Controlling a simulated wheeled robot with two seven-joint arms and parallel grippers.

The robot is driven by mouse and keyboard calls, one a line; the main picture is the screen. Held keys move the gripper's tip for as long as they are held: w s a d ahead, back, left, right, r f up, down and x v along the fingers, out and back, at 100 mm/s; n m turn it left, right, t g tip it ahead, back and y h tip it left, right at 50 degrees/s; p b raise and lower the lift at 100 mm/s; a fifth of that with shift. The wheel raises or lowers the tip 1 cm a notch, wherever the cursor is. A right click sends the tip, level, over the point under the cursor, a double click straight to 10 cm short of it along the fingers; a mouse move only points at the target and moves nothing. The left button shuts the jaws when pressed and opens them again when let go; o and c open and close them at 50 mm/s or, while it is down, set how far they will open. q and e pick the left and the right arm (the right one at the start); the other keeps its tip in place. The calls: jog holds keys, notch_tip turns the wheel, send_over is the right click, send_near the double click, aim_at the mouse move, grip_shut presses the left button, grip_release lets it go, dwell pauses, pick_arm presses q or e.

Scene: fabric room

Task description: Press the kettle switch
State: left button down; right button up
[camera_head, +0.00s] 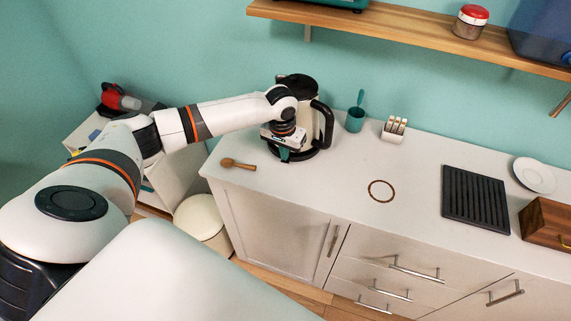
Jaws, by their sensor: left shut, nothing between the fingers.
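The kettle (318,110) stands upright on the counter by the wall. It has a black lid, a pale body, a black base and a black handle on its right side. My left arm comes in from the left, and my left gripper (287,156) is in front of the kettle, low down near its base. The gripper is shut and empty, pointing downward. The kettle switch is hidden or too small to make out, and I cannot tell whether the gripper touches it. My right gripper is not in view.
A wooden spoon (238,164) lies left on the counter (330,178). A teal cup (355,120) and a white rack (393,129) stand right of the kettle. A ring (381,191), a black ridged tray (475,199) and a plate (534,175) lie further right. A shelf (400,29) hangs above.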

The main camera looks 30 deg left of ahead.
pick_arm(q)
jog(key=shift+f, duration=0.15)
jog(key=shift+f, duration=0.9)
jog(key=shift+r, duration=0.15)
jog(key=s+r+p, duration=0.1)
jog(key=s+p, duration=0.1)
jog(key=p, duration=0.2)
jog(key=shift+d+r, duration=0.1)
jog(key=shift+r, duration=0.1)
jog(key=shift+s+d+p, duration=0.1)
jog(key=shift+s+p, duration=0.25)
jog(key=shift+s, duration=0.2)
jog(key=shift+f, duration=0.2)
jog(key=shift+w, duration=0.1)
notch_tip(320, 180, up, 12)
jog(key=s+b, duration=0.1)
jog(key=shift+b, duration=0.4)
